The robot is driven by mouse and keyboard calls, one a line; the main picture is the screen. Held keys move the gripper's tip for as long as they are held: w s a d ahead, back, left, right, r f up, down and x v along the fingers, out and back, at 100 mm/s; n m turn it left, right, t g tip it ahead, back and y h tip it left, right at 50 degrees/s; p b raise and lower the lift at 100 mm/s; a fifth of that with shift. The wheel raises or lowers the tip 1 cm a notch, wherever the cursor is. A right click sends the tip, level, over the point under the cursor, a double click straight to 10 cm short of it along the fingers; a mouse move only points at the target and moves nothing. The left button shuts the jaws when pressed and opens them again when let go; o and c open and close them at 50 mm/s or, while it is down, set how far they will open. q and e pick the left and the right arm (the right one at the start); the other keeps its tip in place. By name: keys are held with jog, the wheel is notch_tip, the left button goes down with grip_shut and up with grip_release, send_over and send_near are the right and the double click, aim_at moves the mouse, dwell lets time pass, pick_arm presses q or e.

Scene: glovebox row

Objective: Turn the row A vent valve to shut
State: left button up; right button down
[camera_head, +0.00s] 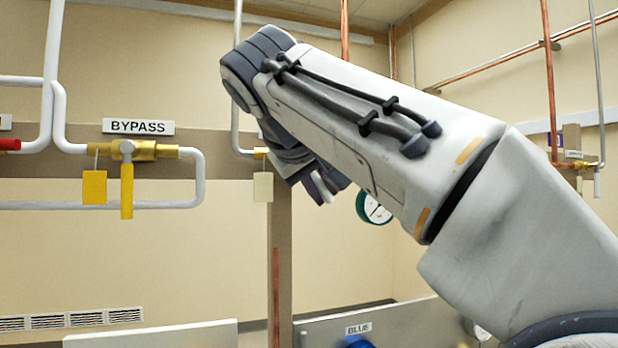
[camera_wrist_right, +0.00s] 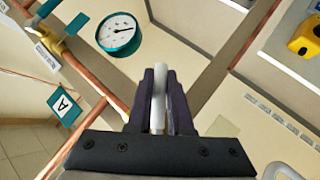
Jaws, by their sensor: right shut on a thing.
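My right gripper (camera_wrist_right: 160,72) is shut on a pale, slim bar (camera_wrist_right: 158,98) in the right wrist view. The bar stands between the dark fingers; I cannot tell which valve it belongs to. In the head view the right gripper (camera_head: 320,188) shows only partly under my own arm, at the wooden post. A teal sign with the letter A (camera_wrist_right: 63,105) hangs by a copper pipe in the wrist view. A brass fitting (camera_wrist_right: 58,46) with a white label, too small to read, is at the upper left there. No vent label is readable. My left gripper is not in view.
A teal-rimmed gauge (camera_wrist_right: 119,33) is close ahead of the fingers; a gauge (camera_head: 375,207) also shows under my arm. The BYPASS valve (camera_head: 127,150), with a yellow handle hanging down, is on the left. A blue knob (camera_head: 358,341) sits low under a BLUE label.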

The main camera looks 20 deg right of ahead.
jog(key=shift+a+f+m+g+y+p, duration=0.25)
jog(key=shift+a+m+y, duration=0.35)
jog(key=shift+y, duration=0.3)
jog(key=shift+a+f+m+g+y+p, duration=0.2)
jog(key=shift+a+m+y+p, duration=0.2)
jog(key=shift+a+y, duration=0.45)
jog(key=shift+a+f+m+g+y+p, duration=0.15)
jog(key=shift+a+f+m+y+p, duration=0.15)
jog(key=shift+a+m+y, duration=0.45)
jog(key=shift+d+y, duration=0.1)
jog(key=shift+y, duration=0.3)
jog(key=c, duration=0.8)
grip_release()
jog(key=shift+n, duration=0.25)
jog(key=shift+c, duration=0.2)
jog(key=p+v, duration=0.2)
jog(key=v, duration=0.8)
jog(key=shift+s+r, duration=0.2)
jog(key=shift+s, duration=0.05)
